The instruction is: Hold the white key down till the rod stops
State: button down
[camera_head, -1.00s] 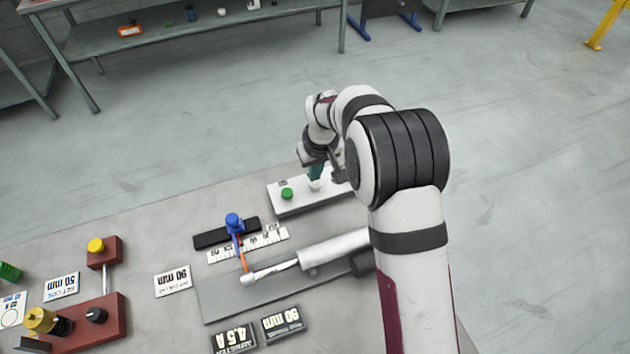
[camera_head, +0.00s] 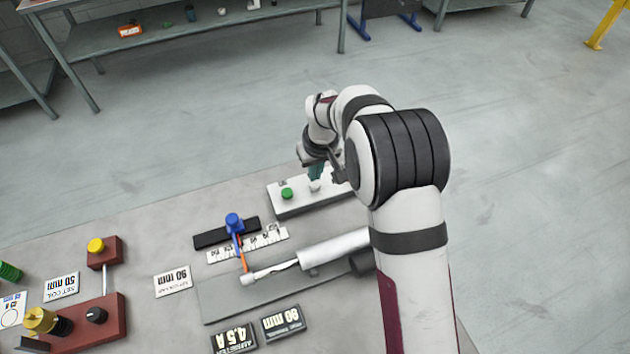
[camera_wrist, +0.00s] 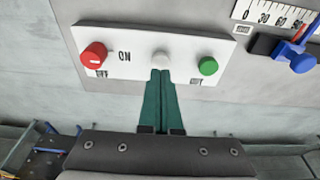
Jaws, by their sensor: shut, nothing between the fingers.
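The white key (camera_wrist: 161,59) sits in the middle of a white key box, between a red knob (camera_wrist: 93,56) and a green key (camera_wrist: 208,66). My gripper (camera_wrist: 160,74) is shut and empty, its green fingertips at the white key. Whether they press it down I cannot tell. In the head view the white key (camera_head: 315,186) shows just under my fingertips. The rod (camera_head: 272,271) reaches left out of a grey cylinder (camera_head: 335,248).
A blue knob (camera_head: 233,221) stands on a black rail by the scale. Display plates reading 4.5 A (camera_head: 234,339) and 80 mm (camera_head: 284,322) lie in front. A red-brown device (camera_head: 92,325) stands at the left. My arm hides the cylinder's right end.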

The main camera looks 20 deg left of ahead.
jog(key=shift+f, duration=1.15)
jog(key=shift+s+f, duration=0.1)
jog(key=shift+f, duration=0.05)
dwell(2.5)
jog(key=shift+r, duration=2.3)
